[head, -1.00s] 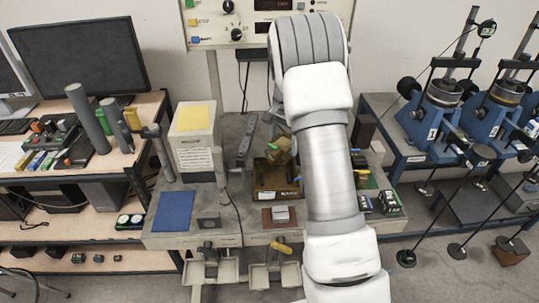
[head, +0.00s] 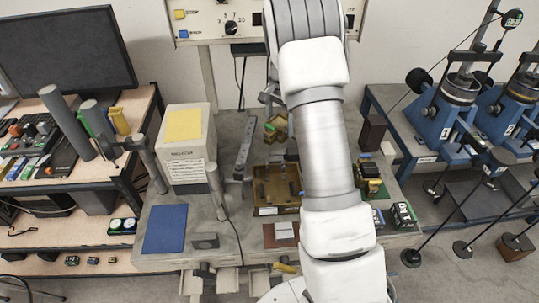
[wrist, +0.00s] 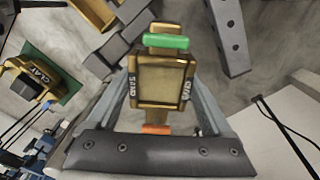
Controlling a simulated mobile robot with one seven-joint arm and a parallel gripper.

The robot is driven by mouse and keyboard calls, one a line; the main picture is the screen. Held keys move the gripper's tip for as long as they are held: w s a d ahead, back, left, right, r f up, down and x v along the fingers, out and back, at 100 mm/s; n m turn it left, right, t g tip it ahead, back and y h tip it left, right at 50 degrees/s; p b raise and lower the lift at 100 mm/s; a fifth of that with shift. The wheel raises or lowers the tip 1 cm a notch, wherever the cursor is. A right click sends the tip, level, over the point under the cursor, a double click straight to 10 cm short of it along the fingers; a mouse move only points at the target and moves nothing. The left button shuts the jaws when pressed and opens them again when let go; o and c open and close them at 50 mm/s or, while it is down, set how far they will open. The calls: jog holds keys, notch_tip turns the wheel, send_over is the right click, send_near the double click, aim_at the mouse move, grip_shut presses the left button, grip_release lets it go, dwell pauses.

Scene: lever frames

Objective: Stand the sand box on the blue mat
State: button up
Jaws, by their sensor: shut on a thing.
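The sand box (wrist: 161,82) is a brass-coloured block with SAND lettering on its side, a green piece at one end and an orange piece at the other. My gripper (wrist: 163,70) is shut on it, one finger on each side in the wrist view. In the head view the sand box (head: 275,128) hangs above the back of the bench, apart from the bench top; my arm hides most of the gripper. The blue mat (head: 165,229) lies bare and flat at the bench's front left, to the left of and nearer than the box.
A brown open tray (head: 277,209) stands mid-bench. A thin post (head: 216,190) rises between it and the blue mat. A cream cabinet with a yellow top (head: 184,125) stands behind the mat. The clay box (wrist: 30,82) sits on a green mat at the right.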

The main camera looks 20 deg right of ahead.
jog(key=shift+w+d, duration=0.1)
jog(key=shift+w, duration=0.3)
notch_tip(320, 180, down, 10)
jog(key=shift+r+p, duration=0.1)
jog(key=shift+p, duration=0.75)
jog(key=shift+s+f+b, duration=0.15)
jog(key=shift+f+b, duration=0.5)
jog(key=shift+f, duration=0.05)
grip_shut()
jog(key=o, duration=1.3)
grip_release()
jog(key=shift+s+f, duration=0.1)
jog(key=shift+o, duration=1.1)
jog(key=shift+f, duration=0.1)
jog(key=shift+w+r, duration=0.2)
jog(key=shift+r, duration=0.1)
